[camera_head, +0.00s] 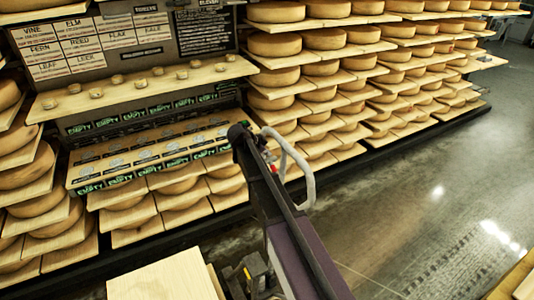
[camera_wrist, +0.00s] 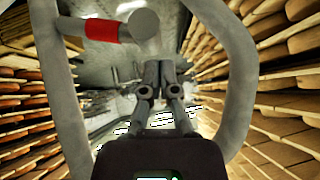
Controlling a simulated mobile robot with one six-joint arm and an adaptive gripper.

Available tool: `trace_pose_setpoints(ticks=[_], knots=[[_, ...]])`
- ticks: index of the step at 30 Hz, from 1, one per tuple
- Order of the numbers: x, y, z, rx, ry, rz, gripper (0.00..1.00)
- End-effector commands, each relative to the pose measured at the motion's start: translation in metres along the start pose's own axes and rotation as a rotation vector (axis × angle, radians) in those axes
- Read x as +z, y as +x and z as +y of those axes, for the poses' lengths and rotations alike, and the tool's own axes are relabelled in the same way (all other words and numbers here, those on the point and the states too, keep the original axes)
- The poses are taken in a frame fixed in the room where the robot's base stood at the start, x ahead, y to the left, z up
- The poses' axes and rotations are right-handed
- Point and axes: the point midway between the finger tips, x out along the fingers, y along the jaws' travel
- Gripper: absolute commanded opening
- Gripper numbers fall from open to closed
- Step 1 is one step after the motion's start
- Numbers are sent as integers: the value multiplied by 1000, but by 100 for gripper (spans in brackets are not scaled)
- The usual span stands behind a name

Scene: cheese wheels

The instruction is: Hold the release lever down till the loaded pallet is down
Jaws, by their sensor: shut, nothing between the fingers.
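My gripper (camera_wrist: 160,68) shows in the wrist view with its two fingers together and nothing between them. The grey handle loop (camera_wrist: 236,60) curves around it on both sides. Near the fingertips is a grey bar with a red band (camera_wrist: 104,31) and a round end, apparently the release lever; I cannot tell whether the fingers touch it. In the head view, the grey loop (camera_head: 303,180) stands at the far end of my dark arm, with a small red part (camera_head: 272,168) beside it. My fingers are hidden there. The pallet is not clearly shown, so its height cannot be told.
Pale boards (camera_head: 160,278) lie at the bottom left of the head view. A long rack of cheese wheels (camera_head: 325,68) runs along the back, with labelled panels (camera_head: 65,45) and a shelf of small pieces (camera_head: 145,84) at the left. Open floor (camera_head: 430,190) lies at the right.

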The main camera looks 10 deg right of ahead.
Motion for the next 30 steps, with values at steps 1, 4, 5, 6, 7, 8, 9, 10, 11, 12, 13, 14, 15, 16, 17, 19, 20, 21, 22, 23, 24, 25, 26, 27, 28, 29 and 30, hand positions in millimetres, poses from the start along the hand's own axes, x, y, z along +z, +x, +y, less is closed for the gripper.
trace_pose_setpoints(ticks=[1,4,5,6,7,8,9,10,11,12,13,14,15,16,17,19,20,21,22,23,24,25,26,27,28,29,30], knots=[[0,0,0,0,0,0,0],[0,0,0,0,0,0,0],[0,0,0,0,0,0,0],[0,0,0,0,0,0,0],[0,0,0,0,0,0,0],[0,0,0,0,0,0,0],[0,0,0,0,0,0,0],[0,0,0,0,0,0,0],[0,0,0,0,0,0,0],[-1,-1,0,0,0,0,0],[-1,-1,0,0,0,0,0],[-2,-2,0,0,0,0,0],[-2,-2,0,0,0,0,0],[-3,-3,0,0,0,0,0],[-4,-4,0,0,0,0,0],[-6,-6,-1,0,0,0,0],[-8,-8,-1,0,0,0,0],[-10,-10,-1,0,0,0,0],[-11,-11,-1,0,0,0,0],[-13,-13,-1,0,0,0,0],[-15,-15,-1,0,0,0,0],[-17,-16,-1,0,0,0,0],[-18,-18,-2,0,0,0,0],[-21,-21,-2,0,0,0,0],[-23,-22,-2,0,0,0,0],[-25,-24,-2,0,0,0,0],[-27,-27,-2,0,0,0,0]])
